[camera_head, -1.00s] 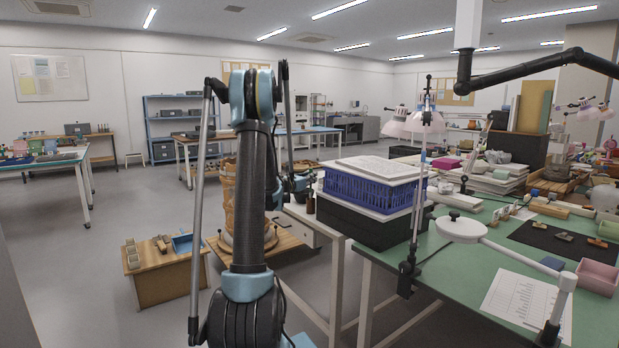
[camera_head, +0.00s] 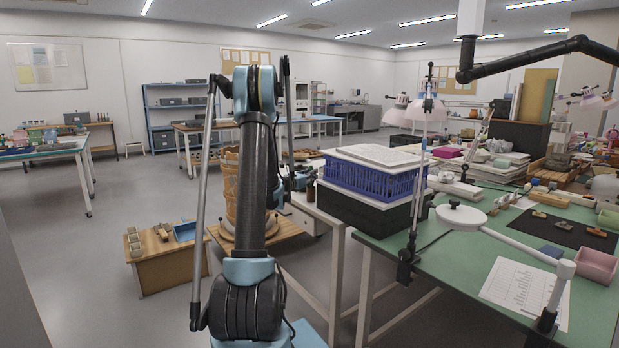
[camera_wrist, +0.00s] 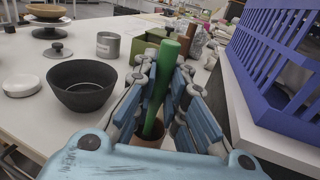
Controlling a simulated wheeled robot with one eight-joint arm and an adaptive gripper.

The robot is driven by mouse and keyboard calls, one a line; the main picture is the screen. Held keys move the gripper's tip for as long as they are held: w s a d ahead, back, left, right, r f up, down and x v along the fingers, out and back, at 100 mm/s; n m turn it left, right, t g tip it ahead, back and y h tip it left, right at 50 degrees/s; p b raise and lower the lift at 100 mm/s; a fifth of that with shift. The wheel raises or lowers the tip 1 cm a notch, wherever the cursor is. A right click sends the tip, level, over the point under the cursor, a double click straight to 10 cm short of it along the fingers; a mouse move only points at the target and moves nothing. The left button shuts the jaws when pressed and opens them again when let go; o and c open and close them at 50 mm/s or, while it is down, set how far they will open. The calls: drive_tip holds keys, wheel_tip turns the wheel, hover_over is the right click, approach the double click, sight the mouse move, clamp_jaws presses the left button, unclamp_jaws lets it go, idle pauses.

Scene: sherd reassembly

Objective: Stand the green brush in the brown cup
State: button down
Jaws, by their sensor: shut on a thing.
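In the wrist view, my gripper (camera_wrist: 165,75) is shut on the green brush (camera_wrist: 168,66), a long green handle rising between the fingers. A brown rounded rim, apparently the brown cup (camera_wrist: 137,140), shows low between the fingers around the brush's lower part. The fingers and palm hide most of it, so I cannot tell whether the brush's end is inside or only in front of it.
In the wrist view, a black bowl (camera_wrist: 82,86), a grey tin (camera_wrist: 108,45) and a white lid (camera_wrist: 21,85) stand left on the pale tabletop. A blue crate (camera_wrist: 275,60) stands close on the right. Pale tabletop is free at the lower left.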

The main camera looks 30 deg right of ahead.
drive_tip(key=c, duration=1.6)
unclamp_jaws()
drive_tip(key=shift+o, duration=0.2)
drive_tip(key=v, duration=1.2)
drive_tip(key=shift+f, duration=0.1)
